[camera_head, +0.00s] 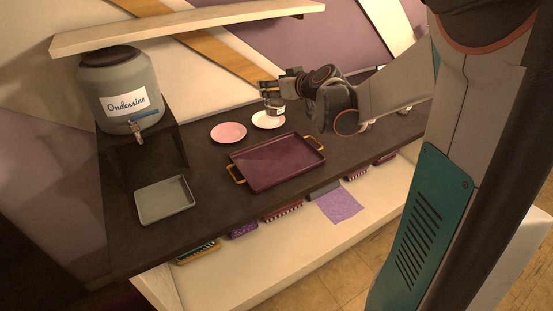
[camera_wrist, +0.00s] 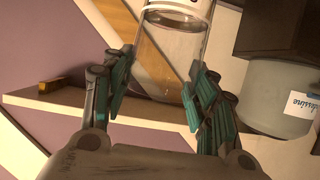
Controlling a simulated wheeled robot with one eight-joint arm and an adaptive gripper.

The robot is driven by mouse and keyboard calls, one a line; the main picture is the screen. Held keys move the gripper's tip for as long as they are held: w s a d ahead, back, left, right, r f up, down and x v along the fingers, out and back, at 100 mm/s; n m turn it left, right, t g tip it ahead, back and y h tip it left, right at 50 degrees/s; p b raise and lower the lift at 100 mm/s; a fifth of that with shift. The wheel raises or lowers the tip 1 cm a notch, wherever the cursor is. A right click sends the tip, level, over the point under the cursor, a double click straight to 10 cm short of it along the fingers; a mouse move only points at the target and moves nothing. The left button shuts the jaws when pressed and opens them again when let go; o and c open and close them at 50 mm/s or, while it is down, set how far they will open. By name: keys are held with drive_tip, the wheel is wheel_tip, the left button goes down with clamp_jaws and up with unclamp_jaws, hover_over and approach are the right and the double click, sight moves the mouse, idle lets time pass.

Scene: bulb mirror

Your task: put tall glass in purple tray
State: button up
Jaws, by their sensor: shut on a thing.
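The tall glass (camera_wrist: 172,50) is clear, with a white band at the picture's top edge, and sits between the two green-padded fingers of my gripper (camera_wrist: 158,85) in the wrist view. In the head view my gripper (camera_head: 270,92) is shut on the glass (camera_head: 275,108), whose lower part shows over the white plate. I cannot tell the exact gap between glass and plate. The purple tray (camera_head: 245,179) has two yellow handles and lies empty on the dark counter, in front of the gripper.
A pink plate (camera_head: 228,132) and a white plate (camera_head: 268,120) lie behind the tray. A grey tray (camera_head: 165,199) is at the left. A drink dispenser (camera_head: 120,90) stands on a dark stand (camera_head: 165,140). A shelf (camera_head: 190,27) hangs above. Several folded cloths lie below the counter.

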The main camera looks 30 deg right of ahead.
drive_tip(key=shift+d, duration=0.3)
wheel_tip(320, 180, down, 20)
drive_tip(key=b, duration=0.7)
drive_tip(key=shift+r, duration=0.2)
drive_tip(key=o, duration=1.6)
drive_tip(key=shift+o, duration=0.2)
drive_tip(key=p+v, duration=0.3)
drive_tip(key=v, duration=0.9)
